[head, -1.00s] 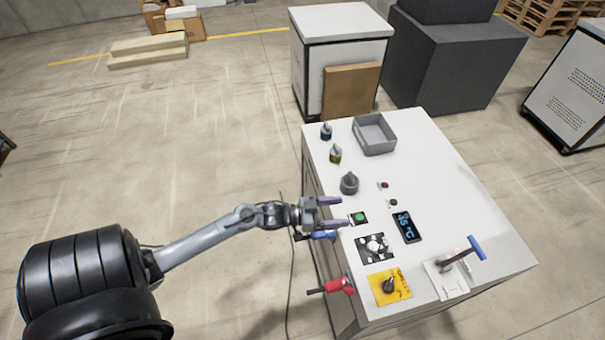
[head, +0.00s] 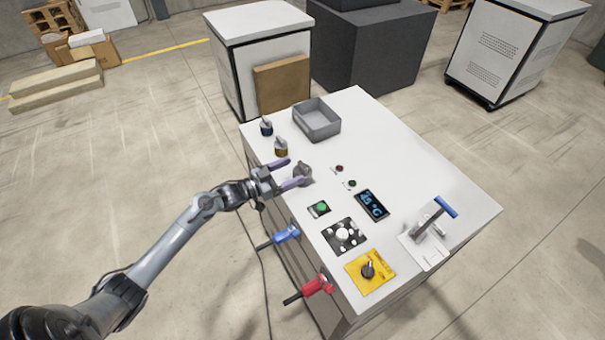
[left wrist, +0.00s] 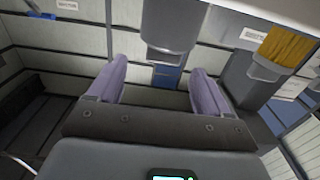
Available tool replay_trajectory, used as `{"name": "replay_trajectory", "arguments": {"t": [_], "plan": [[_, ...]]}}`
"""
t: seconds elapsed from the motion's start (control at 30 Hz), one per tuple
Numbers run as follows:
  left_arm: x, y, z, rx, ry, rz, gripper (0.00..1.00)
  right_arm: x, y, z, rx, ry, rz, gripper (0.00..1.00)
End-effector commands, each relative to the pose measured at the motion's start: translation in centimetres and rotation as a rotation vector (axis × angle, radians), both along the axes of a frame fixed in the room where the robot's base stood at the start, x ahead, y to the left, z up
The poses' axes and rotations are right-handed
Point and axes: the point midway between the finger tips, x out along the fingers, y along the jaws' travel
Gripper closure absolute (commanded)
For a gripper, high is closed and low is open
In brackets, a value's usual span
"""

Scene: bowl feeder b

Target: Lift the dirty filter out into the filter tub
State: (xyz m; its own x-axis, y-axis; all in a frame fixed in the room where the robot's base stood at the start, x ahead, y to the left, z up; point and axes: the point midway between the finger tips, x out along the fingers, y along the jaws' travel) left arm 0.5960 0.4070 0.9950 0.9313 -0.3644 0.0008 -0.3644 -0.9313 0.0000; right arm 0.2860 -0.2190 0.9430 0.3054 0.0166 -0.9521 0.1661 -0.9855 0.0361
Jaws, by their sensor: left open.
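A grey capped cylinder with a raised handle (head: 303,173) stands near the left edge of the white machine top. My left gripper (head: 294,171) is open, its two purple fingers reaching to the cylinder's side. In the left wrist view the grey cylinder (left wrist: 170,28) shows ahead, between the fingers; contact cannot be told. A filter with amber-brown pleats (head: 281,147) and a grey handle stands behind it; it also shows in the left wrist view (left wrist: 288,46). A similar dark blue one (head: 267,127) is farther back. The grey open tub (head: 317,121) looks empty. My right gripper is out of view.
The machine top also bears a green button (head: 320,208), a temperature display (head: 372,204), a yellow knob plate (head: 369,271) and a blue-handled lever (head: 430,218). Blue (head: 285,235) and red (head: 315,286) handles jut from the left side. The right rear top is clear.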

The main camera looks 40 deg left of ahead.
Motion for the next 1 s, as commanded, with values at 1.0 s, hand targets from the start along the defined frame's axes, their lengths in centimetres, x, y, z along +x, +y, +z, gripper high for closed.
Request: {"name": "replay_trajectory", "arguments": {"t": [1.0], "plan": [[5.0, -1.6, -0.1, 0.0, 0.001, 0.0, 0.53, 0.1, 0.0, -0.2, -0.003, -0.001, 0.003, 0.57]]}}
